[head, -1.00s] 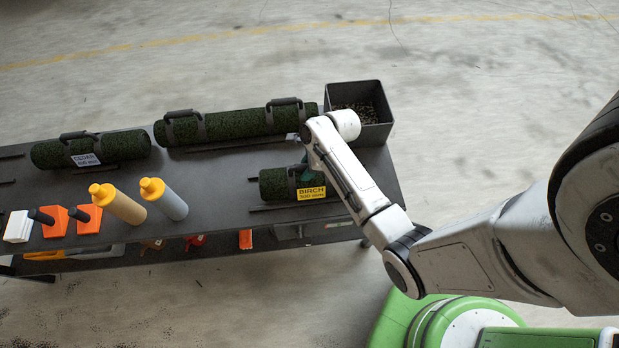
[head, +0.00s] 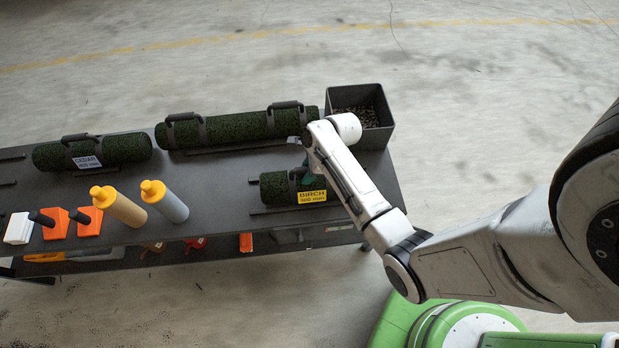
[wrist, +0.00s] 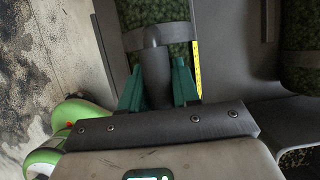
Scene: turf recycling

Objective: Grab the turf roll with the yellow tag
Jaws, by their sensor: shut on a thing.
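The short dark green turf roll (head: 273,189) with the yellow BIRCH tag (head: 312,196) lies on the grey bench, near its right end. My gripper (wrist: 157,85) is shut on the roll's dark handle, with a teal finger on each side of it. In the wrist view the roll (wrist: 143,14) runs up past the handle, and the yellow tag (wrist: 197,68) shows edge-on to the right. In the head view my wrist hides most of the gripper and part of the handle. The roll appears to rest at bench level.
A long turf roll (head: 235,127) lies behind, and the CEDAR roll (head: 125,148) is at left. A dark bin (head: 387,97) stands at the back right corner. Two yellow-capped bottles (head: 165,201) and orange blocks (head: 90,221) stand along the front edge at left.

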